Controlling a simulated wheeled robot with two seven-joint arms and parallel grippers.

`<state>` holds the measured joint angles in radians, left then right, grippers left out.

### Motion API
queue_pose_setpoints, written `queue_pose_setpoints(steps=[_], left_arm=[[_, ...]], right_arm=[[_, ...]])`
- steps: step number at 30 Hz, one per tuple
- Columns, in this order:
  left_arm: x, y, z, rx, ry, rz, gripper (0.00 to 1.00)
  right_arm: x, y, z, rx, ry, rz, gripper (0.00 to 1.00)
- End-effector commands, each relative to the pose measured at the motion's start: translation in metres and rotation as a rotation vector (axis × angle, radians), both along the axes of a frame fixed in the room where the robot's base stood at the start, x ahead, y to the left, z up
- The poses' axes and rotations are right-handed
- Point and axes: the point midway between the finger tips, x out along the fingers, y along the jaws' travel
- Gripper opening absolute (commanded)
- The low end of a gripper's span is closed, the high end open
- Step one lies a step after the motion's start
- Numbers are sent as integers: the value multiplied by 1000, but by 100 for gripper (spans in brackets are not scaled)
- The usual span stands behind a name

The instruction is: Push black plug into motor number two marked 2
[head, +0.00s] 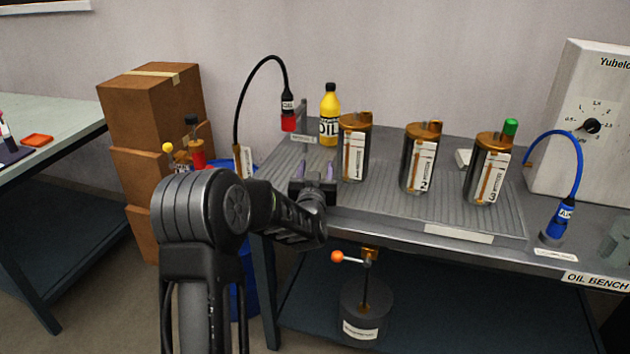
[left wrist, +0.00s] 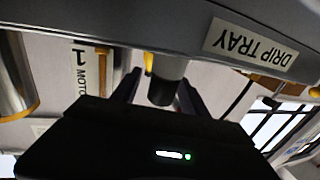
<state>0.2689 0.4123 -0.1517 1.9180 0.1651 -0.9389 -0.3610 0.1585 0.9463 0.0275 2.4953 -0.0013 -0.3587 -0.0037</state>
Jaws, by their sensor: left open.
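The black plug (head: 288,103) has a white label and a red lower end. It stands upright at the bench's left end, with a black cable arching from its top. Motor two (head: 418,170) is a dark cylinder with a copper top and a label marked 2, in the middle of three motors. My left gripper (head: 318,172) is open in front of motor one, below and right of the plug. In the left wrist view a dark cylinder (left wrist: 164,85) shows between its fingers (left wrist: 157,95); I cannot tell what it is. My right gripper is out of view.
Motor one (head: 355,155) and motor three (head: 488,175) flank motor two on the ribbed tray (head: 385,205). A yellow oil bottle (head: 330,112) stands right of the plug. A blue plug (head: 563,215) sits at the right. Cardboard boxes (head: 152,115) stand left of the bench.

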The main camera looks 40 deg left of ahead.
Motion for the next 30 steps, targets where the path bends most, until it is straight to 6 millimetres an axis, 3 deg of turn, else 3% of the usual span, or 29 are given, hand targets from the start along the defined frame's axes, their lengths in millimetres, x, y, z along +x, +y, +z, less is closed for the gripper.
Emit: queue_pose_setpoints(steps=[16,30], left_arm=[[0,0,0,-1,-1,0,51],[0,0,0,-1,-1,0,13]], right_arm=[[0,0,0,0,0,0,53],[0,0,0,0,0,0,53]])
